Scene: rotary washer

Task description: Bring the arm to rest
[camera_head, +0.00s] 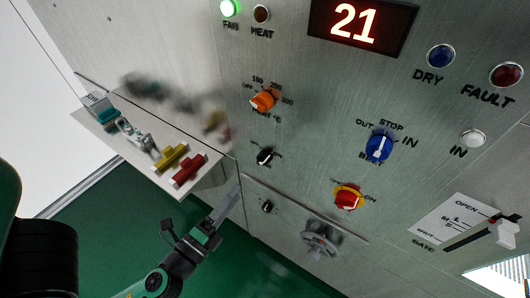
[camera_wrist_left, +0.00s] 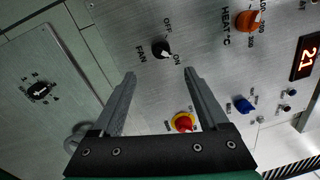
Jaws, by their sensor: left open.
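My left gripper (camera_head: 228,205) is in front of the lower part of the metal control panel (camera_head: 310,150), seen almost edge-on in the head view. In the left wrist view the gripper (camera_wrist_left: 160,80) shows two parted fingers with nothing between them. The black fan knob (camera_wrist_left: 162,48) lies beyond the fingertips, its white mark toward ON; it also shows in the head view (camera_head: 265,156). The gripper appears apart from every control. My right gripper is in neither view.
The orange heat knob (camera_head: 263,101), blue belt knob (camera_head: 379,148) and red-yellow switch (camera_head: 348,197) stick out from the panel. A shelf (camera_head: 145,165) with red and yellow handles juts out left.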

